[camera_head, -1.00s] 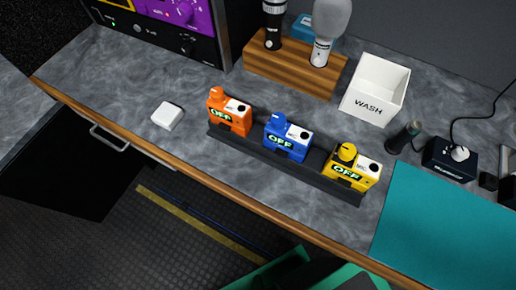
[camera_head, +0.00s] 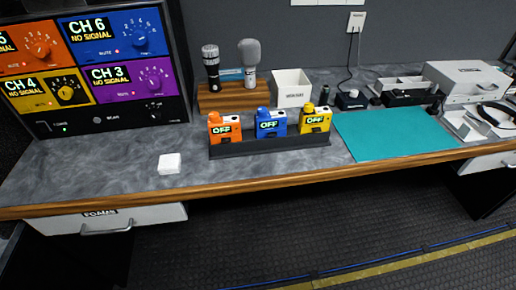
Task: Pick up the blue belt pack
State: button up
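The blue belt pack (camera_head: 271,124) stands upright in the middle of a dark rack (camera_head: 234,149) on the counter. Its green-lit display reads OFF. The orange belt pack (camera_head: 224,128) stands to its left and the yellow belt pack (camera_head: 315,120) to its right, each also reading OFF. My gripper is not in view.
Behind the rack stand a wooden block (camera_head: 216,101) with two microphones and a white box (camera_head: 292,89). A teal mat (camera_head: 395,133) lies to the right, a white square block (camera_head: 169,163) to the left. A receiver panel (camera_head: 97,65) stands far left. The grey counter front is mostly clear.

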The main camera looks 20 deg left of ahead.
aim_at(275, 120)
jog(key=u, duration=1.2)
jog(key=i, duration=0.95)
jog(key=z, duration=0.15)
jog(key=k, duration=0.45)
jog(key=z, duration=1.8)
